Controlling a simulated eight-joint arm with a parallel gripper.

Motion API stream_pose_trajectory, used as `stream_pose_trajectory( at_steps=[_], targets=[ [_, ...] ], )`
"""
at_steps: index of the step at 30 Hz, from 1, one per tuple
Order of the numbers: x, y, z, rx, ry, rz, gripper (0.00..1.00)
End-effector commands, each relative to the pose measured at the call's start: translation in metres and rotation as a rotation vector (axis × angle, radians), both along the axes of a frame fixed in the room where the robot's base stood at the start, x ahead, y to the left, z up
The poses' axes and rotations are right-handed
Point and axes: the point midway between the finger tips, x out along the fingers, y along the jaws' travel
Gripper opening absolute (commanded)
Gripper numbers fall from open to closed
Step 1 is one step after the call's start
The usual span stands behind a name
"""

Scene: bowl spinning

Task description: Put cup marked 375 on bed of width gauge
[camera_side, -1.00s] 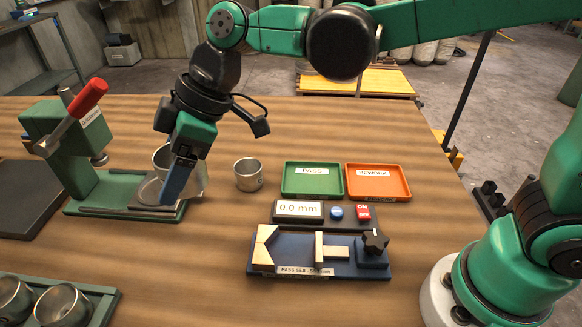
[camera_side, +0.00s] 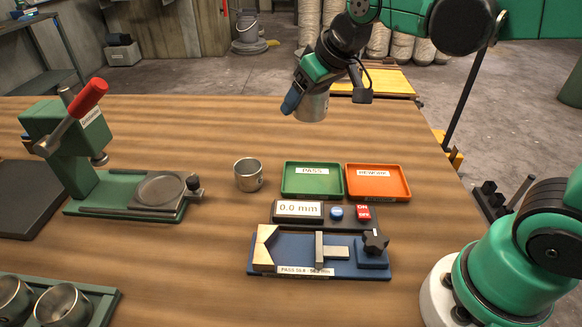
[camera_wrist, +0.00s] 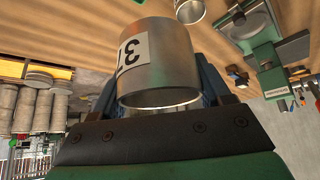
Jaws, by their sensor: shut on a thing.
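My gripper (camera_side: 303,100) is shut on a metal cup (camera_side: 313,106) and holds it in the air above the back of the table. In the wrist view the held cup (camera_wrist: 170,75) fills the middle, and its white label shows "37", with the rest out of sight. The width gauge has a blue bed (camera_side: 297,247) between a V-shaped wooden block (camera_side: 264,246) on the left and a sliding jaw with a dark knob (camera_side: 375,240) on the right. Nothing lies on the bed. Its display (camera_side: 299,209) reads 0.0 mm.
Another metal cup (camera_side: 248,174) stands left of the green PASS tray (camera_side: 312,195). The orange REWORK tray (camera_side: 379,194) is beside that tray. A green press with a red handle (camera_side: 89,97) and an empty round plate (camera_side: 160,188) stands left. Several cups sit in a rack (camera_side: 103,300) at front left.

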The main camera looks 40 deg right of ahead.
Motion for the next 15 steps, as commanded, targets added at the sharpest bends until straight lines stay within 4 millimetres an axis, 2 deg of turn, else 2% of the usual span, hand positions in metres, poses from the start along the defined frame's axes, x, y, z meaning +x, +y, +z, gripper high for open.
stream_pose_trajectory(
  at_steps=[2, 7, 12, 15],
  targets=[
    [0.005, 0.019, 0.002, -0.001, 0.010, 0.092, 0.11],
    [0.013, 0.090, 0.010, -0.007, 0.032, 0.457, 0.11],
    [0.006, 0.165, 0.017, -0.003, 0.026, 0.837, 0.11],
    [-0.001, 0.195, 0.020, 0.001, 0.012, 0.994, 0.11]
  ],
)
